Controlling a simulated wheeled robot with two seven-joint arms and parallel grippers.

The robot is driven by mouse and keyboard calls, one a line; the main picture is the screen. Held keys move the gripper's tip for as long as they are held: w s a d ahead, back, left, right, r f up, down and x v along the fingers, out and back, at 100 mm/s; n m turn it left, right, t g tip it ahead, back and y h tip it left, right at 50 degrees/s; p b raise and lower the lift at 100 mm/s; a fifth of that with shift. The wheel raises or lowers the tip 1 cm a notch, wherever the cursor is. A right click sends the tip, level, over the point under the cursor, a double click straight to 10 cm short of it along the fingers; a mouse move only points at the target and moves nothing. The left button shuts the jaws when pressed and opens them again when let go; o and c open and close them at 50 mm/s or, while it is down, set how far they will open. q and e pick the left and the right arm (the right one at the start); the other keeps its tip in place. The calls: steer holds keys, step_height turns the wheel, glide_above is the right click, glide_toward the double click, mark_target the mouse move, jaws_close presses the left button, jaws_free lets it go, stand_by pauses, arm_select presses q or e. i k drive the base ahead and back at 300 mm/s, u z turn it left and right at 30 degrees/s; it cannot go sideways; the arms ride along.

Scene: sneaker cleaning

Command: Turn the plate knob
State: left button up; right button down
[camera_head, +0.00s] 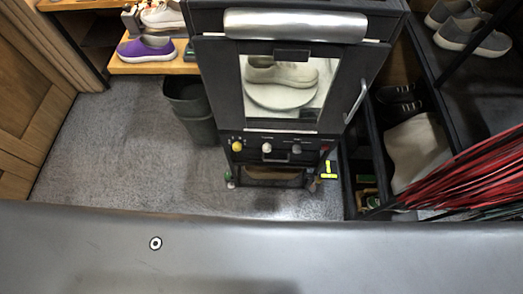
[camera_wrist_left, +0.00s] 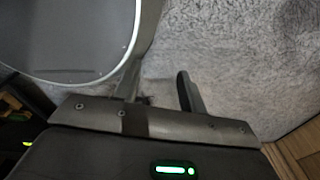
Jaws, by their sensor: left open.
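The black cleaning machine (camera_head: 214,90) stands in the middle of the head view. Its front panel below the window carries a yellow knob (camera_head: 237,146), a white knob (camera_head: 267,148) and a grey knob (camera_head: 297,148). The labels are too small to read, so I cannot tell which is the plate knob. Behind the window a pale sneaker (camera_head: 282,72) rests on a round plate (camera_head: 283,97). In the left wrist view my left gripper (camera_wrist_left: 158,78) is open and empty above grey carpet, beside a round grey rim. No knob is between its fingers. My right gripper is not in view.
A dark bin (camera_head: 192,108) stands left of the machine. A low wooden shelf (camera_head: 122,68) holds a purple sneaker (camera_head: 146,50). A dark rack with shoes and red laces (camera_head: 470,172) is at right. Grey carpet (camera_head: 120,140) is clear at left.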

mark_target(266, 148)
steer(key=z, duration=0.55)
steer(key=k, duration=1.3)
steer(key=z, duration=0.9)
steer(key=i, duration=0.55)
steer(key=u, duration=0.2)
